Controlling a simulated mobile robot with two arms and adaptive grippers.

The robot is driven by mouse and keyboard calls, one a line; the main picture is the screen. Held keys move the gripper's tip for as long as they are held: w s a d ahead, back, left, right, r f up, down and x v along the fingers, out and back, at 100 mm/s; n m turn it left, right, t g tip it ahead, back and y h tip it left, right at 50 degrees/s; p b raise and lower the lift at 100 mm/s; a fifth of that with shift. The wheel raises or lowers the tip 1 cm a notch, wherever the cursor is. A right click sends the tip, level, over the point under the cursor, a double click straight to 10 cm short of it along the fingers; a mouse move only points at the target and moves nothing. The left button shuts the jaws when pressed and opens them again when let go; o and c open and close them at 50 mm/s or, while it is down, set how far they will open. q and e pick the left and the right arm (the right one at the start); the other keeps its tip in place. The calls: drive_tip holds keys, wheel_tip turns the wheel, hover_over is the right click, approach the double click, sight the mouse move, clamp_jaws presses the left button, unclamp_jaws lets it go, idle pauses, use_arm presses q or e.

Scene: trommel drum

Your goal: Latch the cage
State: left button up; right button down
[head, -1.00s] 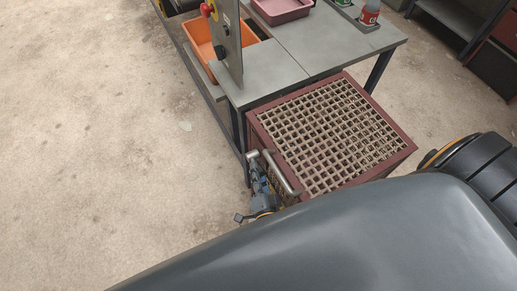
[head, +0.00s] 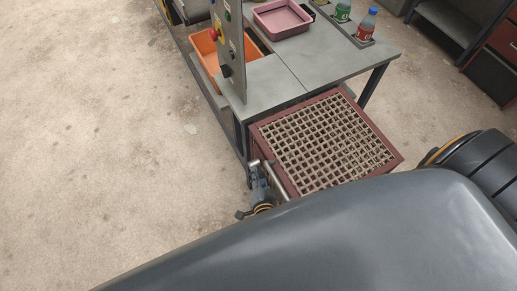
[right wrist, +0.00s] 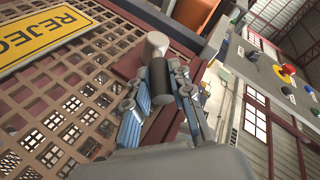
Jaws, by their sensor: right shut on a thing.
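The cage (head: 385,157) has a dark red frame and a lattice top, and stands low against the near end of the grey table. My right gripper (head: 258,174) is at the cage's left side. In the right wrist view, its blue-padded fingers (right wrist: 158,100) are shut on the dark cylindrical grip of the latch handle (right wrist: 159,80), which has a pale round end. A metal bar (head: 275,180) shows beside the gripper in the head view. Whether the latch is engaged cannot be told. My left gripper is not in view.
The grey table (head: 335,55) carries a pink tray (head: 283,30), a green bottle (head: 343,11) and a red-labelled bottle (head: 366,24). An upright control panel (head: 230,60) and an orange bin (head: 203,48) are beyond the cage. A yellow REJECT sign (right wrist: 60,30) is on the lattice. Floor at left is clear.

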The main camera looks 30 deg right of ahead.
drive_tip(key=shift+s+f, duration=0.1)
drive_tip(key=c, duration=1.4)
unclamp_jaws()
drive_tip(key=shift+c, duration=0.2)
drive_tip(key=v, duration=1.2)
